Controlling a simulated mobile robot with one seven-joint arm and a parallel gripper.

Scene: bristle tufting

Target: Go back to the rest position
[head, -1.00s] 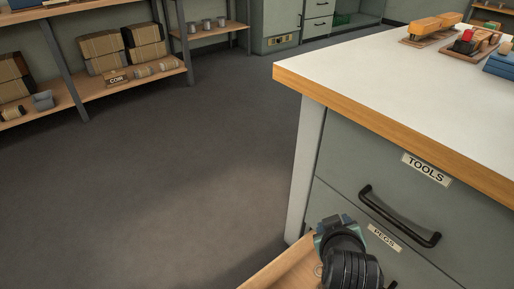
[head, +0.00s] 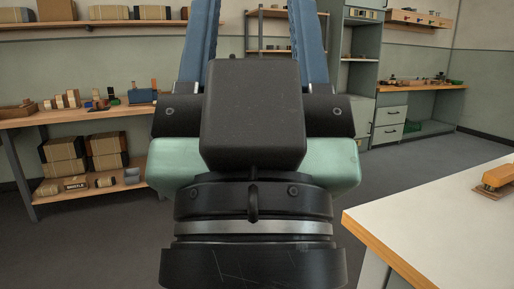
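My gripper (head: 254,22) stands upright close in front of the head camera and fills the middle of the view. Its two blue fingers point up and are spread wide apart. The fingertips run past the top edge of the picture. Nothing shows between the visible parts of the fingers except the far wall and shelves. My wrist hides the middle of the room behind it.
A white-topped counter with a wooden edge (head: 365,238) is at lower right, with an orange tool (head: 495,177) on it. A wooden bench (head: 30,122) with small objects stands at left, bundles (head: 65,148) beneath it. Drawers (head: 388,124) stand at back right. Grey floor (head: 90,245) is clear at left.

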